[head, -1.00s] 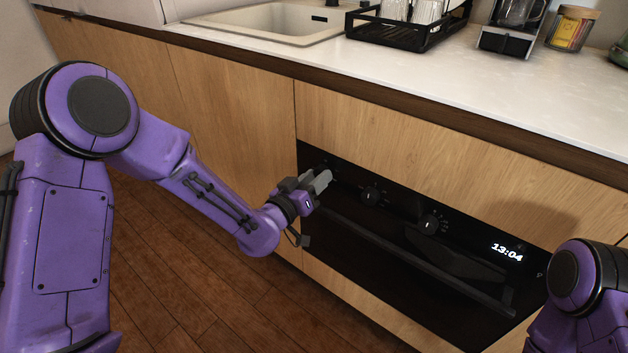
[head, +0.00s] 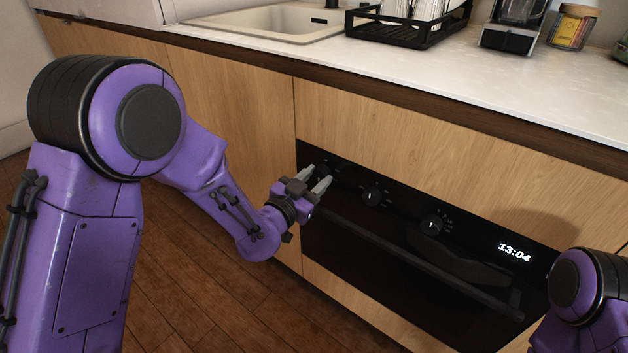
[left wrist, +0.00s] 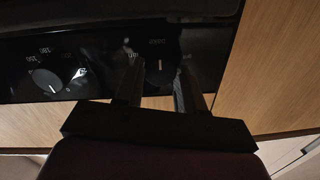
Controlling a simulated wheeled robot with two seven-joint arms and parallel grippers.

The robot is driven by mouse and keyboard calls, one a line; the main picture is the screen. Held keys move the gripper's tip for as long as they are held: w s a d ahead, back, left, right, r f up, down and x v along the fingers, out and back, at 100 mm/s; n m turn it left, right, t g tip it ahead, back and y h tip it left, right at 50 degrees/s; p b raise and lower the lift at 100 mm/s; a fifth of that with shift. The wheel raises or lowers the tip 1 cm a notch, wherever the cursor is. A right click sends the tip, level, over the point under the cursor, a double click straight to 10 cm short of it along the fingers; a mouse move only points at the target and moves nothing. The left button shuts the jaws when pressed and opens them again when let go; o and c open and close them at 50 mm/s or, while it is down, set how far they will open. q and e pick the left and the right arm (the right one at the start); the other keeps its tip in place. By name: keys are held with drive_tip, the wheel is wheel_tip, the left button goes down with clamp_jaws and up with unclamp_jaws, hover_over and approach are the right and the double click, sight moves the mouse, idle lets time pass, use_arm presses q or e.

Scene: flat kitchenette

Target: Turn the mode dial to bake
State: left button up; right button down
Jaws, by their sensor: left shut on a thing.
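The black oven front has a row of dials, and the leftmost is the mode dial (head: 322,171). My left gripper (head: 318,175) is at this dial, one finger on each side of it, and is shut on it. In the left wrist view the dial (left wrist: 159,72) shows between the two fingers (left wrist: 154,78), with a white pointer line on its face. My right gripper is out of view; only part of my right arm shows at the lower right.
A middle dial (head: 372,196) and a right dial (head: 432,224) sit farther along the panel, then a clock reading 13:04 (head: 514,252). The oven handle bar (head: 420,261) runs below the dials. A numbered dial (left wrist: 45,82) shows at left in the wrist view.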

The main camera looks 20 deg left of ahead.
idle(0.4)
use_arm(q)
drive_tip(key=o, duration=1)
drive_tip(key=shift+o, duration=0.2)
drive_tip(key=v, duration=1)
drive_tip(key=shift+s+p, duration=0.25)
drive_tip(key=shift+p, duration=0.05)
drive_tip(key=shift+a, duration=0.1)
